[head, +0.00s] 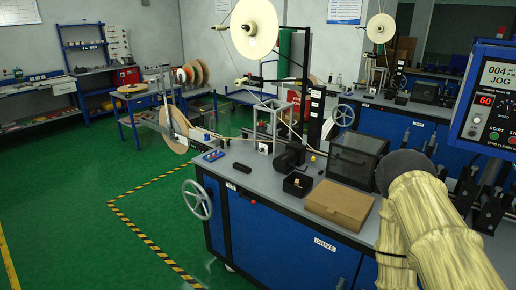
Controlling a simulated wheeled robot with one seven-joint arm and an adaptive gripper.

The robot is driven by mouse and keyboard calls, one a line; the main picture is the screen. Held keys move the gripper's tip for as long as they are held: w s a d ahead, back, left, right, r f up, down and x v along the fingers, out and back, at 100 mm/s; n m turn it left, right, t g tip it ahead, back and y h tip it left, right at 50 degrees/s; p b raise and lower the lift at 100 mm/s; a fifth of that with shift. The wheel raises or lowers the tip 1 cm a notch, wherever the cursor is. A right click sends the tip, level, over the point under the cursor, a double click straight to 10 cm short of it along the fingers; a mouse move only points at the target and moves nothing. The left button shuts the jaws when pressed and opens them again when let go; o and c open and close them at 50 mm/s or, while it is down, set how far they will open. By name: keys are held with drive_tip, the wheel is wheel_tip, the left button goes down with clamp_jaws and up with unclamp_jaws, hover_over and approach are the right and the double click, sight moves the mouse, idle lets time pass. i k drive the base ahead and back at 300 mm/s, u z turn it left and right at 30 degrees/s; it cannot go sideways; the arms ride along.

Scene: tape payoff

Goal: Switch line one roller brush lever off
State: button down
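I cannot pick out the line one roller brush lever for certain. Small black upright handles (431,146) stand on a blue unit at the right, behind my arm; their labels are too small to read. The nearest line bench (233,176) has a grey top, blue doors and a label reading "DRIVE". My own arm, in a pale yellow cover with a dark round joint, fills the lower right and hides part of the bench. My gripper does not show in this view.
A control panel (496,95) at the upper right reads "004" and "JOG". A cardboard box (338,204), a dark clear-lidded case (356,158) and a large reel (254,28) are at the bench. A handwheel (197,200) juts from its left end. Green floor at left is open.

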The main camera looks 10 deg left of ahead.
sight(313, 158)
drive_tip(key=u, duration=0.3)
drive_tip(key=i, duration=1.15)
drive_tip(key=z, duration=0.25)
